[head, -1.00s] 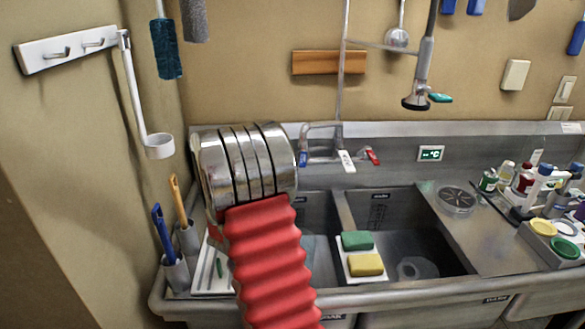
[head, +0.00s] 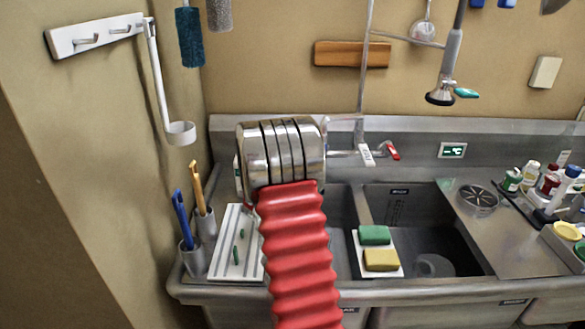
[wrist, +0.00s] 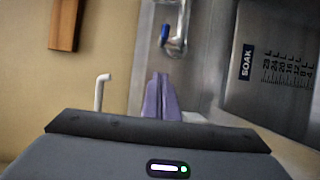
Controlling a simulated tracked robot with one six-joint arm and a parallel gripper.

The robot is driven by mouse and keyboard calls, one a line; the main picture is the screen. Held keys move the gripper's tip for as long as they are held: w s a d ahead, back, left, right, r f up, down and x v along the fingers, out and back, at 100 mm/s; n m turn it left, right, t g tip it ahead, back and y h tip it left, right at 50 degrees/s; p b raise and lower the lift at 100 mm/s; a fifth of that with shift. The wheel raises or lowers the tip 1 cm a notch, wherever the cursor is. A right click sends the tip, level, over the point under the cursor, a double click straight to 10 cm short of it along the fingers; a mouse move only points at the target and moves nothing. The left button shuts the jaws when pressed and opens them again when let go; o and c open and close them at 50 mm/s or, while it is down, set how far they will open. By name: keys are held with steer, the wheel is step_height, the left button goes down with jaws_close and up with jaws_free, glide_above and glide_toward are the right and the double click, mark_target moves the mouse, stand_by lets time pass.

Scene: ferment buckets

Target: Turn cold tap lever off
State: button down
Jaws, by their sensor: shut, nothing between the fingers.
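The cold tap lever with its blue end (wrist: 165,36) shows at the top of the wrist view, on a chrome tap fitting against the steel backsplash. My gripper (wrist: 160,80) points towards the wall and backsplash. Its purple fingers are together and empty, below the blue lever in that picture and apart from it. In the head view my silver and red arm hides the blue lever and my gripper. The red-ended lever (head: 391,150) and a white tag or lever (head: 366,155) show right of the arm.
A steel sink (head: 455,205) lies below the tap, with green (head: 374,235) and yellow (head: 381,260) sponges on a white board. A ribbed white tray (head: 222,245) and brush holders (head: 194,259) stand left. A sprayer (head: 441,96) hangs above. A white hook-shaped piece (wrist: 101,92) is near my fingers.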

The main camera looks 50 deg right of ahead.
steer(key=shift+s+d, duration=0.45)
steer(key=shift+d, duration=0.3)
steer(key=shift+s+d, duration=0.4)
steer(key=shift+d, duration=0.35)
steer(key=shift+s+d, duration=0.45)
steer(key=shift+d, duration=0.3)
